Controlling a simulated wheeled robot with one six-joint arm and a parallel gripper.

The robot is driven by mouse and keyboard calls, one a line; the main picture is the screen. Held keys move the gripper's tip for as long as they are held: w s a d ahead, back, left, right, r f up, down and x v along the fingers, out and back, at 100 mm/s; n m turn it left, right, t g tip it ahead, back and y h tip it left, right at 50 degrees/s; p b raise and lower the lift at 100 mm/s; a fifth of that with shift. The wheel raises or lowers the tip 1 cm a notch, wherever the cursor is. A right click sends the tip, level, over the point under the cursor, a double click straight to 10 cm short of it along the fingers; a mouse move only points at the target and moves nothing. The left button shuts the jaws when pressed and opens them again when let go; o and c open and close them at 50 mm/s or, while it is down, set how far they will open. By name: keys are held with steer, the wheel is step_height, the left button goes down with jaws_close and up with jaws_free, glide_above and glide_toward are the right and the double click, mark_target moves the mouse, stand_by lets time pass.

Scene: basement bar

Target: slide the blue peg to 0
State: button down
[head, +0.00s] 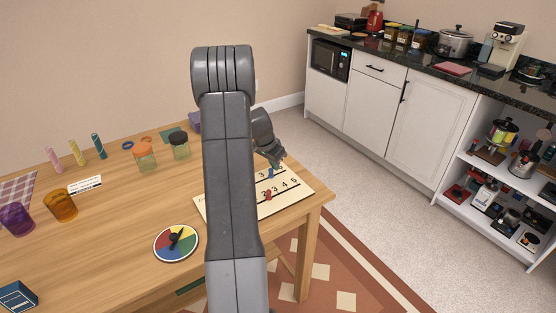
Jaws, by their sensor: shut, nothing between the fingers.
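The score board (300,190) is a cream sheet with black number tracks at the right end of the wooden table. The blue peg (270,173) stands on the upper track, near the 3. A red peg (267,195) stands on the lower track, near the 2. My gripper (275,163) is shut and empty, low over the board's far edge and close to the blue peg; I cannot tell whether it touches it. My arm hides the left part of the board, including any 0 mark.
A colour spinner (176,243) lies left of my arm. Two jars (144,157), coloured tumblers (61,205) and upright markers (77,152) stand farther left on the table (120,215). The table's right edge is close to the board. Counters stand beyond.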

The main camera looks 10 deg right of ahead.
steer(key=shift+s+a, duration=0.1)
steer(key=shift+a, duration=0.05)
steer(key=shift+s+a+f+b, duration=0.15)
steer(key=shift+a+b, duration=0.15)
steer(key=shift+b, duration=0.15)
steer(key=s+a+b, duration=0.1)
steer(key=a+b, duration=0.1)
steer(key=a, duration=0.2)
steer(key=s+a+b, duration=0.2)
steer(key=a, duration=0.2)
steer(key=s+a+b, duration=0.1)
steer(key=a+b, duration=0.2)
steer(key=a, duration=0.2)
steer(key=shift+s, duration=0.4)
steer(key=shift+a, duration=0.15)
